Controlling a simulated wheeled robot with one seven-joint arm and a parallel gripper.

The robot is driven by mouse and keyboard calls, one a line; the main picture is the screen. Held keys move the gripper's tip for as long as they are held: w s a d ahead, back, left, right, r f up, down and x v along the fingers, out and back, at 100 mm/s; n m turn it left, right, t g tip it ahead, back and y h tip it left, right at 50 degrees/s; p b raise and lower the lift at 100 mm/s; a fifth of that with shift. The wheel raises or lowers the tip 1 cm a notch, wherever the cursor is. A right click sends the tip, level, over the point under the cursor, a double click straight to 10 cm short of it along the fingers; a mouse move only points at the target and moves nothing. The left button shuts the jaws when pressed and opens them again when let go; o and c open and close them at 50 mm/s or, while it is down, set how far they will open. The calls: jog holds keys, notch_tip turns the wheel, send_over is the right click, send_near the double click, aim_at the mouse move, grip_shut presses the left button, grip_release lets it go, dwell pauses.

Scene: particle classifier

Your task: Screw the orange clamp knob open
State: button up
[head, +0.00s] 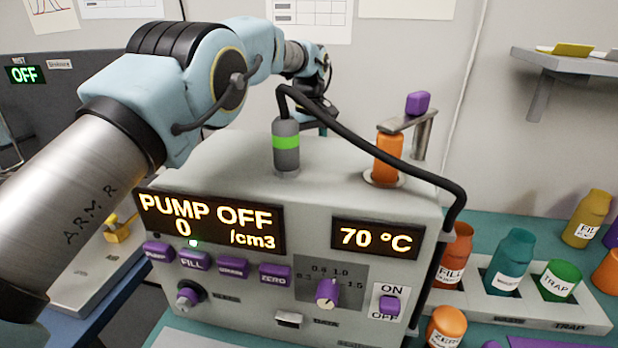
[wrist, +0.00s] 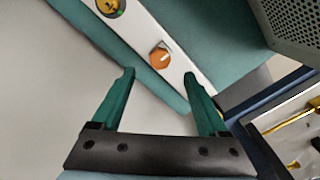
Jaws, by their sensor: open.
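The orange knob (wrist: 160,57), round with a pale pointer mark, sits on a white strip in the wrist view. My gripper (wrist: 159,75) has its two green fingers spread wide, with nothing between them. The fingertips appear just below the knob in the picture, one to each side; no contact shows, and their height above it is hard to tell. In the head view my arm reaches over to the back of the grey machine (head: 240,310), whose body hides my fingers. I cannot make out the knob there.
A yellow round part (wrist: 110,6) sits on the same white strip. A perforated grey panel (wrist: 290,25) stands at the upper right. On the machine are a black hose (head: 370,135) and an orange bottle (head: 388,158). A bottle rack (head: 540,312) stands right.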

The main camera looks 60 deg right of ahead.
jog(key=shift+r, duration=2.05)
